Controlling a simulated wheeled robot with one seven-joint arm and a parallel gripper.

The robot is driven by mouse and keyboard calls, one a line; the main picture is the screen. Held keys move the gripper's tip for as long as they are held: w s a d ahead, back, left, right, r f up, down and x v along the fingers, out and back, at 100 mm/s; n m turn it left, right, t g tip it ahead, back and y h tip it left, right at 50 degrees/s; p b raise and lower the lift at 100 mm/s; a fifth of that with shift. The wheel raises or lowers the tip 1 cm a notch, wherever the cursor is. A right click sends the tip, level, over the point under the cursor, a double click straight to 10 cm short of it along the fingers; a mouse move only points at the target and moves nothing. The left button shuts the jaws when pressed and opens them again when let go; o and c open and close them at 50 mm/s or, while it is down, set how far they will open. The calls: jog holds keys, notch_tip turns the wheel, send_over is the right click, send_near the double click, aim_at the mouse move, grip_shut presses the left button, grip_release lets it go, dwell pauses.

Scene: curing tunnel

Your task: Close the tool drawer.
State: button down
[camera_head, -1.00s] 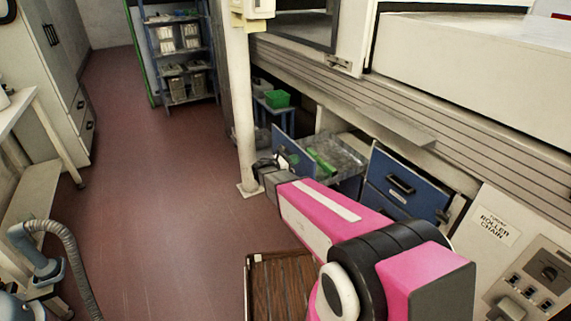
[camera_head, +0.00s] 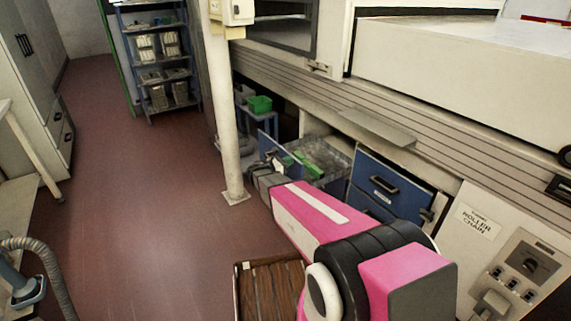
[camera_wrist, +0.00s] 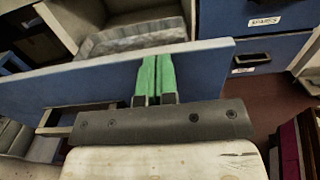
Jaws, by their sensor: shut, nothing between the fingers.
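The tool drawer is a blue-fronted drawer standing open under the long machine; its grey inside (camera_head: 325,156) shows in the head view, with something green in it. Its blue front panel (camera_wrist: 205,72) crosses the wrist view at a slant, with a handle (camera_wrist: 52,122) at lower left. My gripper (camera_wrist: 156,60) has two green fingers pressed together, empty, overlapping the outer face of the panel near its top edge. I cannot tell whether they touch it. In the head view my pink arm hides part of the drawer, and the fingertips are not clear.
A blue drawer unit (camera_head: 388,188) stands right of the open drawer; its label reads SPARES in the wrist view (camera_wrist: 264,21). A white post (camera_head: 225,110) rises left of the drawer. A wooden slatted pallet (camera_head: 265,290) lies near me.

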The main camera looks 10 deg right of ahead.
jog(key=x, duration=3.2)
jog(key=shift+w, duration=0.25)
jog(key=shift+r, duration=0.1)
jog(key=v, duration=1.5)
jog(key=s+a+f+m+g+y, duration=0.1)
jog(key=s+a+m+g+y, duration=0.2)
jog(key=s+m, duration=0.45)
jog(key=s+a+f+m+g+y, duration=0.1)
jog(key=s+a+m+g+y, duration=0.2)
jog(key=s, duration=0.7)
jog(key=s+a+r+m+y, duration=0.2)
jog(key=s+a+m+y, duration=0.8)
jog(key=s+a, duration=0.5)
jog(key=shift+s+m+y, duration=0.2)
jog(key=shift+m+y, duration=0.2)
jog(key=shift+m, duration=0.45)
